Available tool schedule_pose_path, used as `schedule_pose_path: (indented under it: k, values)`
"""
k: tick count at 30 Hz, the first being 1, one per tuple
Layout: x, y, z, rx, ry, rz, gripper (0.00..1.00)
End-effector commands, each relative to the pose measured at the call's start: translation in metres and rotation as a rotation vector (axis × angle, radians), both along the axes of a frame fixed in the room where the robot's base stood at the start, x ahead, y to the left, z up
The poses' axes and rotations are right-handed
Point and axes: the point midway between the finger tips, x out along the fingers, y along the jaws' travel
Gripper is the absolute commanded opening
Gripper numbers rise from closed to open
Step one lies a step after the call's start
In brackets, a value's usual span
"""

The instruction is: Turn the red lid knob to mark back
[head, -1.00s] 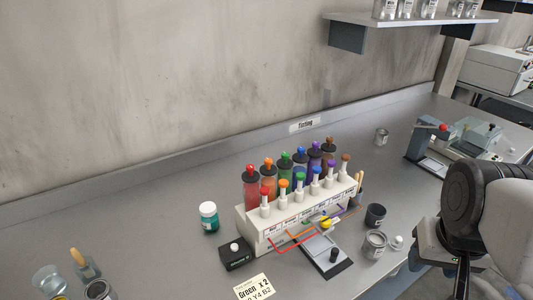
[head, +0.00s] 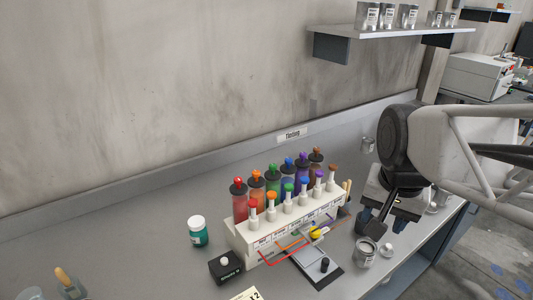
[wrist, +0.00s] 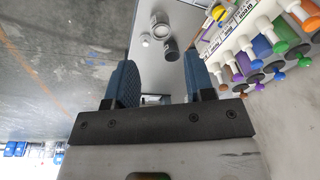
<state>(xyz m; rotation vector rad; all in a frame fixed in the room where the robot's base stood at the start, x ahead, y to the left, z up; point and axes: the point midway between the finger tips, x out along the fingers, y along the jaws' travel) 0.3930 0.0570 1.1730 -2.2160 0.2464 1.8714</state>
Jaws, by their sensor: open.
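The red lid knob (head: 238,181) sits on the black lid of the red canister (head: 240,206), at the left end of the canister row in the head view. A second red cap (head: 252,203) tops a white pump in front of it. The position marks are too small to read. My gripper (head: 372,222) is at the right of the rack in the head view, well apart from the red knob. In the wrist view its blue fingers (wrist: 160,80) are spread with nothing between them. I cannot make out the red knob in the wrist view.
The white rack (head: 262,243) holds several canisters and pumps, also seen in the wrist view (wrist: 235,38). An open can (head: 365,252) and a small white-capped item (head: 386,251) stand near my gripper. A green jar (head: 198,232) and black box (head: 225,266) are left of the rack.

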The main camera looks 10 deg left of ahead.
Motion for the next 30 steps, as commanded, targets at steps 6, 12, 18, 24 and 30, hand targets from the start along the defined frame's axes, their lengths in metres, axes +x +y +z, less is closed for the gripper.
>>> schedule_pose_path:
  k: [6, 12, 18, 24, 30]
  values:
    - [0.041, 0.047, 0.012, 0.029, 0.04, -0.134, 0.49]
    - [0.073, 0.095, 0.02, 0.048, 0.073, -0.264, 0.49]
    - [0.1, 0.149, 0.024, 0.057, 0.106, -0.397, 0.49]
    - [0.122, 0.209, 0.024, 0.058, 0.136, -0.529, 0.49]
    - [0.136, 0.268, 0.021, 0.053, 0.158, -0.655, 0.49]
